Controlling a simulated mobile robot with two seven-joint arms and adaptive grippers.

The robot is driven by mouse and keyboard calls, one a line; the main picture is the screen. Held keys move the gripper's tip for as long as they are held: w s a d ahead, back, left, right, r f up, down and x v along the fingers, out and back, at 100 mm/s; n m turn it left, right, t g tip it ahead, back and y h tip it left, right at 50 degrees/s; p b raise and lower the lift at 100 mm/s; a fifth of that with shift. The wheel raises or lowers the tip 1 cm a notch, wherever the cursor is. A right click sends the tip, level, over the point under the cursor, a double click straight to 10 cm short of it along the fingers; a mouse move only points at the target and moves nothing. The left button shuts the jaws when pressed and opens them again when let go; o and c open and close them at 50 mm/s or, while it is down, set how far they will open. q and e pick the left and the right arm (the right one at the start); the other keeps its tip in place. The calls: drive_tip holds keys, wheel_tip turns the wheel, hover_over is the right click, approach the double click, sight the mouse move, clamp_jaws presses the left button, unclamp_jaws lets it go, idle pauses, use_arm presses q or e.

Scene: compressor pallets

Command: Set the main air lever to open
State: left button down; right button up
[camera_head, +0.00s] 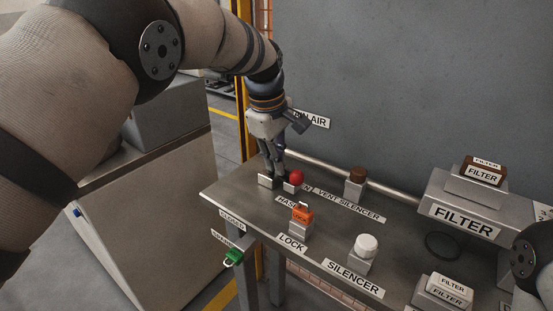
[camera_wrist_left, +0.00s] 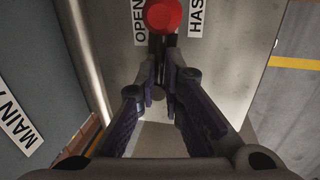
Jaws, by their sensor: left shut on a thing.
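The main air lever shows as a red round knob (camera_head: 296,177) near the far left of the steel bench; its shaft is mostly hidden. A partly covered MAIN AIR sign (camera_head: 318,120) is on the wall behind. My left gripper (camera_head: 275,168) reaches down beside the knob, on its left in the head view. In the left wrist view its fingers (camera_wrist_left: 161,45) are nearly together, with the red knob (camera_wrist_left: 163,14) at their tips, between OPEN and HASP labels. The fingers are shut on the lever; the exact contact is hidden. My right gripper is out of view.
An orange padlock (camera_head: 302,212), a white silencer (camera_head: 366,245) and a brown part (camera_head: 357,174) stand on the bench. A grey FILTER housing (camera_head: 470,218) is at right. A pipe (camera_head: 335,170) runs along the wall.

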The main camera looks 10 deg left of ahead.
use_arm(q)
drive_tip(key=shift+w, duration=0.1)
drive_tip(key=c, duration=1.9)
unclamp_jaws()
drive_tip(key=shift+d, duration=0.1)
drive_tip(key=shift+o, duration=1)
drive_tip(key=shift+w+f, duration=0.1)
drive_tip(key=shift+w, duration=0.05)
wheel_tip(320, 180, up, 12)
drive_tip(key=s+a, duration=0.1)
drive_tip(key=s, duration=0.1)
